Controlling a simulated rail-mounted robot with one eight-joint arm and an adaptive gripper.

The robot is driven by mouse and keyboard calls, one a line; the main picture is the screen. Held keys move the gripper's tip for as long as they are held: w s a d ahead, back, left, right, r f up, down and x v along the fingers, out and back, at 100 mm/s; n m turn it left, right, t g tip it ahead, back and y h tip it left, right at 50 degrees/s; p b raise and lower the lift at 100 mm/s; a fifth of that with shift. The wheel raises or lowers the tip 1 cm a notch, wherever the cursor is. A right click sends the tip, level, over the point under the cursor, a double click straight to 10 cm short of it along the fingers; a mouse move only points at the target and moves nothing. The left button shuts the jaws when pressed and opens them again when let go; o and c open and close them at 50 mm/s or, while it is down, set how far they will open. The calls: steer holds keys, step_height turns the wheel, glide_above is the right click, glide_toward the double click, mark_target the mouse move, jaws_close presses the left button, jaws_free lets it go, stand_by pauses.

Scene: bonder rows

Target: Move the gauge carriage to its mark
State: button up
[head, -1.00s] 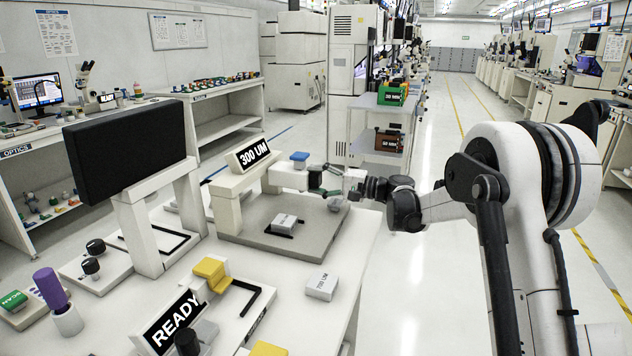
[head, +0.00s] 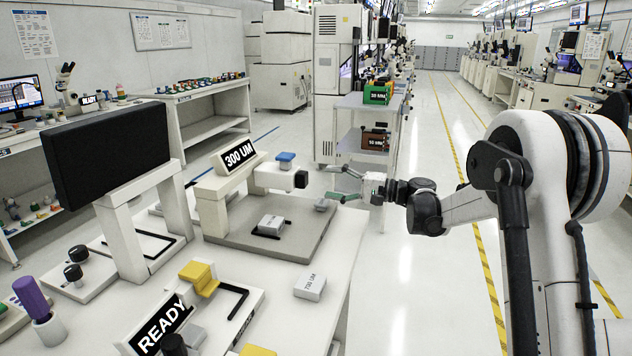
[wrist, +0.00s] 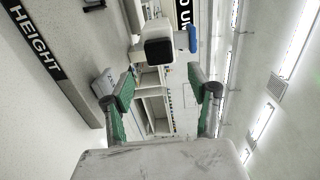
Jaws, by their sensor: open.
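The gauge carriage (head: 280,178) is a white horizontal block with a dark end face and a blue knob (head: 286,156) on top. It juts right from the white gauge stand (head: 211,205), under the "300 UM" display (head: 239,155). In the wrist view the carriage's dark end (wrist: 160,50) faces me, with the blue knob (wrist: 192,39) at its right. My gripper (head: 328,183) is open and empty, just right of the carriage end and apart from it. In the wrist view its green-padded fingers (wrist: 162,82) are spread wide below the carriage. I cannot make out a mark.
A grey block (head: 271,226) sits on the gauge's grey base plate (head: 290,249). Another block (head: 310,287) lies on the bench in front. A "READY" sign (head: 163,326) and yellow step piece (head: 197,275) stand nearer. A dark screen (head: 108,152) stands left. The aisle right is clear.

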steer(key=shift+v, duration=1.6)
steer(key=s+r+h+p, duration=0.1)
steer(key=s+r+h, duration=0.25)
steer(key=s, duration=0.55)
steer(key=s+r+h+p, duration=0.25)
steer(key=s+h, duration=0.25)
steer(key=s, duration=0.5)
steer(key=s+d+f+n+h+p, duration=0.1)
steer(key=s+d+h, duration=0.3)
steer(key=s, duration=0.9)
steer(key=s+d+f+n+t+h+p, duration=0.1)
steer(key=s+d+f+n+h, duration=0.1)
steer(key=s+d, duration=0.6)
steer(key=s+f+h, duration=0.1)
steer(key=s+h, duration=0.1)
steer(key=s, duration=0.3)
steer(key=shift+d+n+t+h, duration=0.3)
steer(key=shift+d+h, duration=0.05)
